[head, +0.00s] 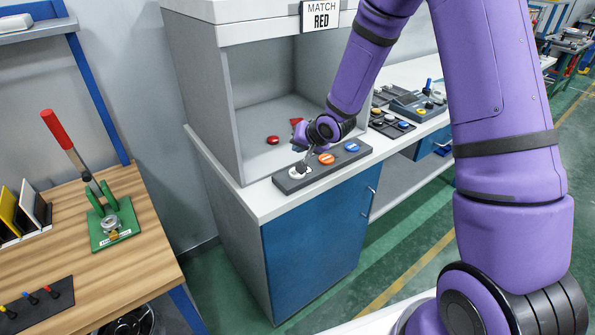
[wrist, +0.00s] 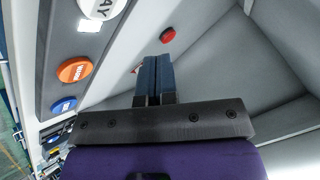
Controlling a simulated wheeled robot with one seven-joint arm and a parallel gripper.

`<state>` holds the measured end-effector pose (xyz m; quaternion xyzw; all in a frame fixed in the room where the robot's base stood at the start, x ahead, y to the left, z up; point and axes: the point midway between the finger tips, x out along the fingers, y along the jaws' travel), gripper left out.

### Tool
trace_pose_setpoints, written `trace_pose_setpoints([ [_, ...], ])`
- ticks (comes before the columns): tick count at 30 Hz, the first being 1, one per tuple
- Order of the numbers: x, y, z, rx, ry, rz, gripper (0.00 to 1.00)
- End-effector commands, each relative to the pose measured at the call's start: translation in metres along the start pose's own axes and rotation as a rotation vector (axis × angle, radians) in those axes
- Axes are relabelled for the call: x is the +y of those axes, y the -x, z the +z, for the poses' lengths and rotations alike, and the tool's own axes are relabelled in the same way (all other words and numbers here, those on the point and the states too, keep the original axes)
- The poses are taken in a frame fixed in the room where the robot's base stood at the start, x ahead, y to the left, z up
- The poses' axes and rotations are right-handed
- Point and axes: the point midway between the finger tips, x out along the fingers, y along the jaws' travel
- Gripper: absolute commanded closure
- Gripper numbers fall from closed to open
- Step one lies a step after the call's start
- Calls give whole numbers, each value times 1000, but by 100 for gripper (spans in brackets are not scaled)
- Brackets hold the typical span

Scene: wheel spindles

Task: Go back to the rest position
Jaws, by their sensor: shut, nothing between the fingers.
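My gripper (head: 303,164) is at the front of an open grey booth (head: 200,90), just above the white button (head: 298,173) of a dark button panel (head: 345,160). From the head view I cannot tell whether it touches the button. In the wrist view my gripper's two dark blue fingers (wrist: 153,75) are shut together with nothing between them. The white button (wrist: 102,6) shows at the top left there, beside the fingers. The purple arm comes down from the upper right. No rest position is marked in view.
The panel also has an orange button (head: 326,159) and a blue button (head: 351,147). A red disc (head: 273,140) lies inside the booth, whose walls are close to my gripper. More control boxes (head: 415,104) stand on the right. A wooden bench (head: 150,255) stands at left.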

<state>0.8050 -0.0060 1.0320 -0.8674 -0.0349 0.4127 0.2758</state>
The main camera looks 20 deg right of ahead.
Motion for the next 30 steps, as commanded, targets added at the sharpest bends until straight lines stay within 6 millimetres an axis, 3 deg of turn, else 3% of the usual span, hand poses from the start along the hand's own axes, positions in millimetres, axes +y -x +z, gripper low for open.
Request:
trace_pose_setpoints([
  [8, 0, 1, 0, 1, 1, 1, 100],
  [13, -5, 21, -11, 15, 36, 35, 100],
  [21, -18, 105, -38, 44, 151, 177, 100],
  [30, -28, 207, -41, 33, 246, 311, 100],
])
